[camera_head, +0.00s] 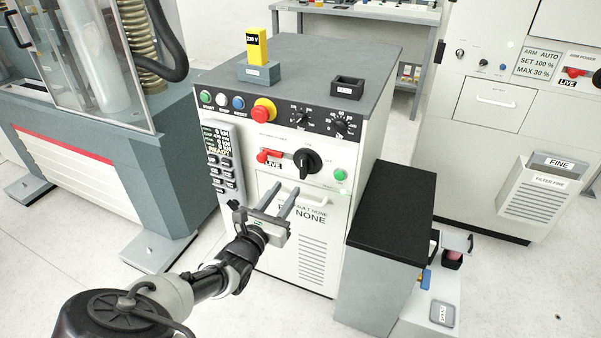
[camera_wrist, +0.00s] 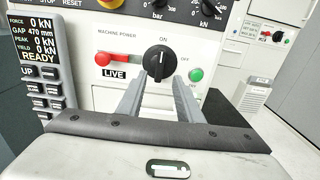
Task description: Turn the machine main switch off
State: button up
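The machine main switch is a black rotary knob (camera_head: 307,161) on the cabinet's front panel, with ON above it and OFF to its right. In the wrist view the knob (camera_wrist: 158,62) stands upright, its handle pointing towards ON. A green lamp or button (camera_head: 340,175) is on the right. My gripper (camera_head: 281,189) is open and empty, in front of and below the knob, apparently not touching it. Its fingers (camera_wrist: 156,84) point towards the panel.
A red mushroom button (camera_head: 264,110) and several dials sit above the switch. A display with keys (camera_head: 219,155) is on the left. A black-topped side unit (camera_head: 395,215) stands right of the cabinet. Another panel with a red ARM POWER lever (camera_head: 577,72) is farther right.

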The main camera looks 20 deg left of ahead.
aim_at(302, 168)
jog(key=w, duration=0.3)
jog(key=w+b, duration=0.1)
jog(key=w, duration=0.6)
jog(key=shift+w+d+b, duration=0.4)
grip_shut()
